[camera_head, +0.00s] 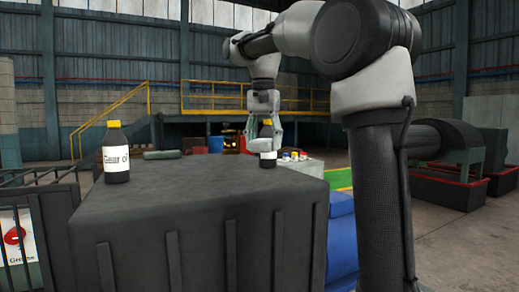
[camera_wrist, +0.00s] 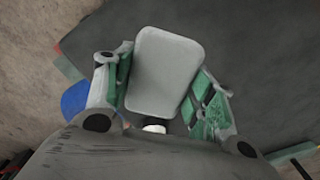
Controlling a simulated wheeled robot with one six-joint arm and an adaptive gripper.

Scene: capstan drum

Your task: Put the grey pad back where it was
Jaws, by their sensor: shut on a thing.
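The grey pad (camera_wrist: 166,72) is a light grey block with rounded corners. In the wrist view it sits between the two green-lined fingers of my gripper (camera_wrist: 164,92), which is shut on it. In the head view my gripper (camera_head: 265,140) points down at the far right part of the dark crate-like block's top (camera_head: 200,190). There the pad is hard to make out against a dark bottle with a yellow cap and white label. I cannot tell whether the pad touches the top.
A gear oil bottle (camera_head: 116,155) stands at the left of the block's top, with a green rolled object (camera_head: 162,155) lying near the back edge. Small coloured-cap items (camera_head: 293,155) show beyond the block. The middle of the top is clear.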

